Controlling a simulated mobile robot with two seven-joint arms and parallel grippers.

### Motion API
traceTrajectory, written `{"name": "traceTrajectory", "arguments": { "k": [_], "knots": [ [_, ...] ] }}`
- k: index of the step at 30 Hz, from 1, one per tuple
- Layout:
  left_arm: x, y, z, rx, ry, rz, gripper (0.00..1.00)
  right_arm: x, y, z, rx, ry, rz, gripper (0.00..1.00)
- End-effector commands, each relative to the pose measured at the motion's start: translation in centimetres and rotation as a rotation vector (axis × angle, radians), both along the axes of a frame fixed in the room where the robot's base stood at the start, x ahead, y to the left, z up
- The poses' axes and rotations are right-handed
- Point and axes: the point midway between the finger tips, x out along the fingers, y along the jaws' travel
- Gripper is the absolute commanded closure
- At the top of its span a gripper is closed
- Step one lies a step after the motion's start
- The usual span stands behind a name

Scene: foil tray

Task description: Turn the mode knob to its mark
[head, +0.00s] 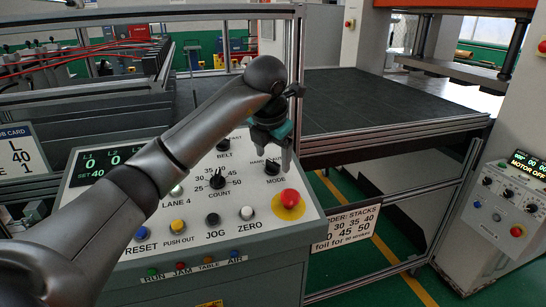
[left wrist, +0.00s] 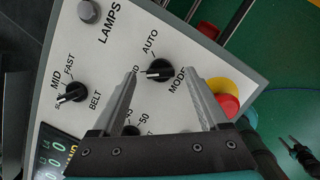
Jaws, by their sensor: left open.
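The mode knob (head: 272,168) is a black knob at the upper right of the sloped control panel (head: 130,260). In the left wrist view the knob (left wrist: 159,71) sits between the fingertips, and its white pointer line faces the label ending in "ND". The AUTO label (left wrist: 150,41) is to one side of it. My left gripper (head: 272,157) is open, fingers pointing down at the knob, one on each side; it also shows in the left wrist view (left wrist: 162,73). I cannot tell whether the fingers touch it. The left finger covers part of the HAND label.
A red emergency button (head: 289,198) on a yellow disc is just below the mode knob. The count knob (head: 217,181) and belt knob (left wrist: 73,92) are nearby. Several push buttons line the panel's lower part. A dark conveyor table (head: 390,105) is behind.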

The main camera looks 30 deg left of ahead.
Motion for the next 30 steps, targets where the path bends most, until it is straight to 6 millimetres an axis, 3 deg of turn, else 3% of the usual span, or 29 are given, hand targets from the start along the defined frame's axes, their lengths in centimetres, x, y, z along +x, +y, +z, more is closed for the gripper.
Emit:
{"name": "traceTrajectory", "arguments": {
  "k": [4, 13, 30],
  "knots": [
    [0.42, 0.17, -0.98, -0.001, 0.000, 0.000, 0.22, -0.52, 0.27, 0.20, 0.004, 0.008, -0.002, 0.50],
    [0.52, 0.21, -1.23, -0.001, -0.001, -0.002, 0.22, -0.69, 0.18, 0.17, 0.002, 0.012, -0.002, 0.50],
    [0.52, 0.20, -1.19, -0.001, -0.001, -0.002, 0.85, -0.72, -0.34, 0.17, -0.005, 0.013, 0.001, 0.50]
  ]
}}
